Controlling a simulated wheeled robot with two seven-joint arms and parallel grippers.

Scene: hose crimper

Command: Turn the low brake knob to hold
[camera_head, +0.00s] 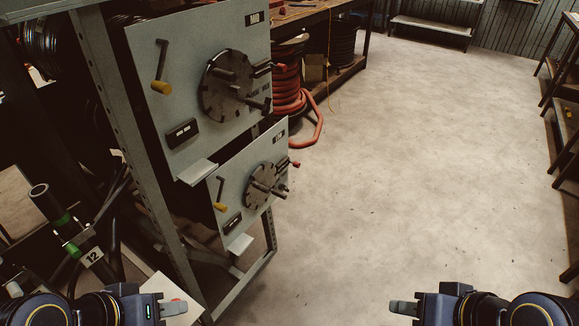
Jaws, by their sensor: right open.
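Two grey panels are mounted one above the other on a metal rack at the left. The low panel (230,181) carries a dark notched disc (257,187) with protruding pegs and a crank lever with a yellow grip (220,207). A small red-tipped knob (296,164) sticks out at its right edge; I cannot tell whether it is the brake knob, and its marks are too small to read. My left gripper (186,309) is at the bottom left, below and apart from the low panel; its jaw opening is not clear. My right gripper (392,308) is open and empty at the bottom right.
The upper panel (185,100) has a larger disc (228,85) and its own yellow-gripped crank (161,87). A red hose coil (287,92) lies behind the rack. Dark tools and hoses crowd the lower left. The concrete floor (420,170) at centre and right is clear.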

